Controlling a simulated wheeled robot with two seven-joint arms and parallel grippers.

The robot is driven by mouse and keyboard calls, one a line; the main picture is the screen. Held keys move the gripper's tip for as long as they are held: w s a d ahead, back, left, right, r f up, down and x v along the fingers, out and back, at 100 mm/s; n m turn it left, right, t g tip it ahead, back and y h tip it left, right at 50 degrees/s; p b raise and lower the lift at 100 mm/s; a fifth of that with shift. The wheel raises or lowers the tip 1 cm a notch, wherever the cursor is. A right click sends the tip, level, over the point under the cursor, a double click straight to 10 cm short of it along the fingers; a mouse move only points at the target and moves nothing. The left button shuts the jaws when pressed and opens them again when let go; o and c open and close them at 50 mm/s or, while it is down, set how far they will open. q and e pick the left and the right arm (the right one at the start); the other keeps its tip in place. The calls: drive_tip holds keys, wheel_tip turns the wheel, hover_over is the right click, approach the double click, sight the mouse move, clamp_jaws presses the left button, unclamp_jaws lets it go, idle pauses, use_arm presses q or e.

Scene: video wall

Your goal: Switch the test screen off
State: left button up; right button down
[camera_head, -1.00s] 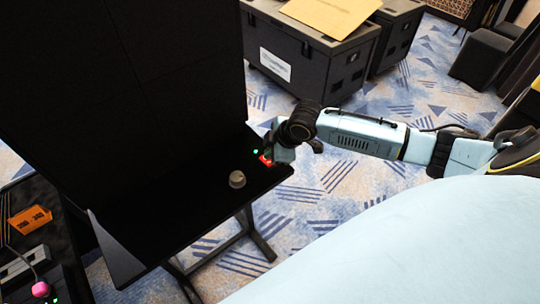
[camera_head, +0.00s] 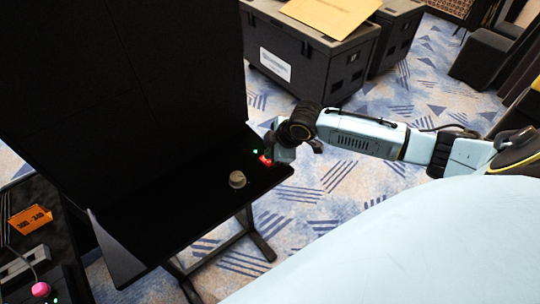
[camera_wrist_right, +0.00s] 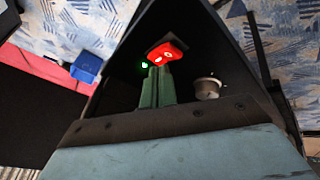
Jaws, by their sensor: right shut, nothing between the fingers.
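The test screen (camera_head: 60,80) is a large dark panel, black in the head view, standing over a black shelf. A lit red rocker switch (camera_head: 265,160) sits near the shelf's right edge; in the right wrist view the switch (camera_wrist_right: 166,53) shows white marks. A small green light (camera_wrist_right: 144,65) glows beside it. My right gripper (camera_head: 273,152) is shut and empty; in the wrist view its fingertips (camera_wrist_right: 158,72) are right at the switch's near edge. I cannot tell whether they touch it. My left gripper is out of view.
A grey knob (camera_head: 237,179) stands on the shelf close to the switch. Black cases (camera_head: 310,62) stand on the patterned carpet behind. At the lower left is a dark table with an orange tag (camera_head: 30,219) and a pink ball (camera_head: 40,289).

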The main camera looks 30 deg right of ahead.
drive_tip(key=shift+f, duration=0.1)
drive_tip(key=shift+s+f, duration=0.15)
drive_tip(key=shift+f, duration=0.15)
drive_tip(key=shift+s+f, duration=0.1)
drive_tip(key=shift+f, duration=0.3)
idle(0.5)
drive_tip(key=shift+r, duration=0.15)
drive_tip(key=shift+w+r+p, duration=0.25)
drive_tip(key=shift+r+p, duration=0.45)
drive_tip(key=shift+p, duration=0.2)
